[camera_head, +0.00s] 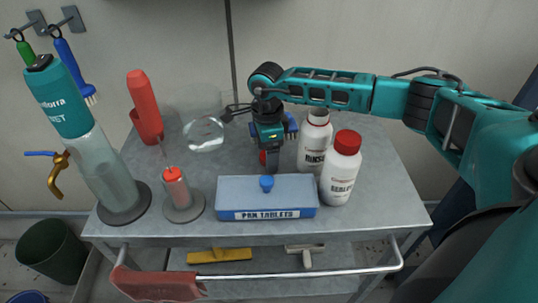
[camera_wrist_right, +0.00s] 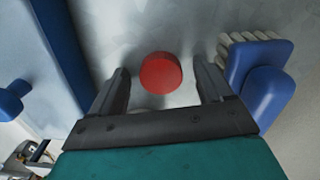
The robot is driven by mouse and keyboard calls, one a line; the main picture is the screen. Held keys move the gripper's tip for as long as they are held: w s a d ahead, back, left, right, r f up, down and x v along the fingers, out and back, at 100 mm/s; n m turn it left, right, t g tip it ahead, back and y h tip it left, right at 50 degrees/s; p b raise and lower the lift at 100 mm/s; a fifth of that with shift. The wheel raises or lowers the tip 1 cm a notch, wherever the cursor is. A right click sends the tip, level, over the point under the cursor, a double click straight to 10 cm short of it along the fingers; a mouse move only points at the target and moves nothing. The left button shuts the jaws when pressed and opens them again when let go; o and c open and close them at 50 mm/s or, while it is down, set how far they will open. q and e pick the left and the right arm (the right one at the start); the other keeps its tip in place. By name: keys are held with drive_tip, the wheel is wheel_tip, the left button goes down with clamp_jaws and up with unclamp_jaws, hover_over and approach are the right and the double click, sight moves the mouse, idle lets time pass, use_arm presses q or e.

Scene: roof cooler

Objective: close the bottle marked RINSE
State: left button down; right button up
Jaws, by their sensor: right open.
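The white bottle marked RINSE (camera_head: 312,155) stands upright at the right of the cart top, its mouth uncapped and partly behind my arm. A loose red cap (camera_wrist_right: 160,73) lies on the metal top; in the head view only a bit of it (camera_head: 262,158) shows beside my gripper. My right gripper (camera_head: 271,168) points down left of the RINSE bottle. In the wrist view its fingers (camera_wrist_right: 162,88) are open, one on each side of the cap and apart from it. My left gripper is not in view.
A second white bottle (camera_head: 340,175) with a red cap stands in front right of RINSE. A blue PAN TABLETS box (camera_head: 267,209) lies in front of the gripper. A blue brush (camera_wrist_right: 262,75) is close beside the fingers. A clear globe (camera_head: 204,133) stands to the left.

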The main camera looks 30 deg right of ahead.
drive_tip(key=shift+c, duration=0.2)
drive_tip(key=c, duration=1)
